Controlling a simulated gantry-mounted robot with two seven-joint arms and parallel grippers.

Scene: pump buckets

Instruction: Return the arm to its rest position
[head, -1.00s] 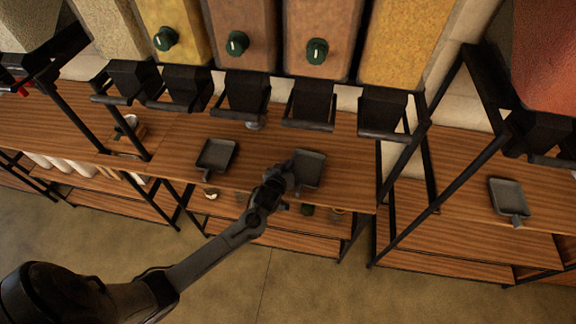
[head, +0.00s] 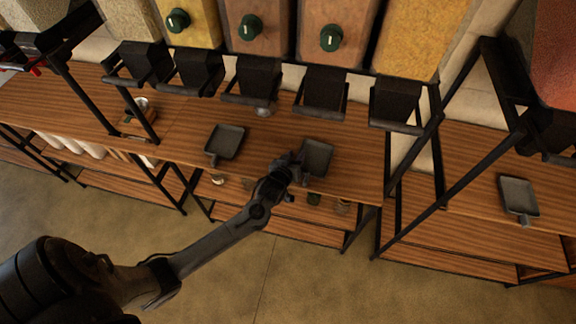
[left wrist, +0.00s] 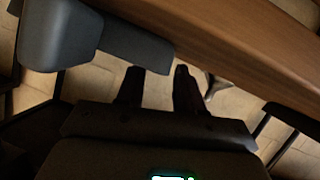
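My left arm reaches in from the lower left of the head view. Its left gripper (head: 294,160) is at the front edge of the wooden counter, beside the lower left of a dark grey scoop tray (head: 317,155). In the left wrist view the two dark fingers (left wrist: 160,85) stand apart with nothing between them. A grey rounded piece (left wrist: 85,40), which looks like part of the tray, lies to the upper left of the fingers. I cannot tell whether it touches the gripper. My right gripper is not in view.
Two more scoop trays stand on the counters, one to the left (head: 226,141) and one far right (head: 517,195). Black dispensers (head: 250,80) hang above. A wooden counter edge (left wrist: 235,50) runs close to the fingers. Open floor (head: 300,285) lies in front.

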